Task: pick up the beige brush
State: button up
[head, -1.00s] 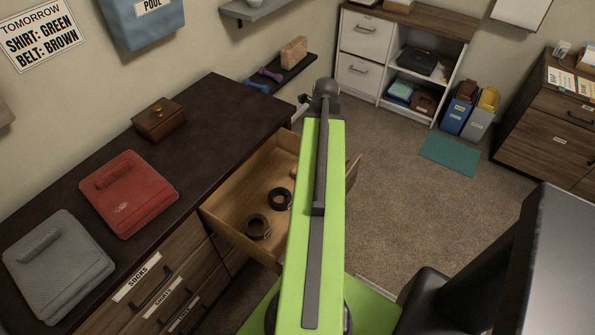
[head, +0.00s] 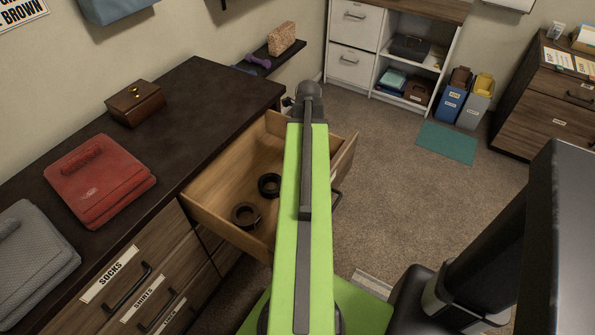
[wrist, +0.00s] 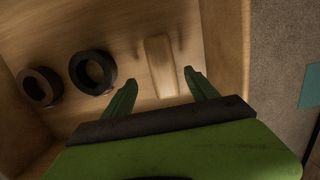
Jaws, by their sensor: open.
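A beige brush (wrist: 160,66) lies on the floor of the open drawer in the wrist view, long side pointing away from me. My gripper (wrist: 161,84) is open, with its two green fingers on either side of the brush's near end, and nothing is held. I cannot tell how high the fingertips are above it. In the head view my green arm reaches over the drawer and hides the brush and the gripper.
The open drawer (head: 190,215) has wooden walls around the brush. A brown belt roll (head: 245,215) and a black belt roll (head: 269,185) lie left of the brush. A wooden box (head: 135,103) and a red folded garment (head: 98,181) are on the dresser top.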

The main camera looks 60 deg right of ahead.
jog(key=shift+f, duration=0.1)
jog(key=f+b, duration=0.3)
jog(key=w+f+b, duration=0.1)
jog(key=f+b, duration=0.1)
jog(key=shift+d+f, duration=0.15)
jog(key=shift+d, duration=0.1)
grip_shut()
jog(key=shift+r, duration=0.2)
notch_tip(320, 180, up, 10)
jog(key=p, duration=1)
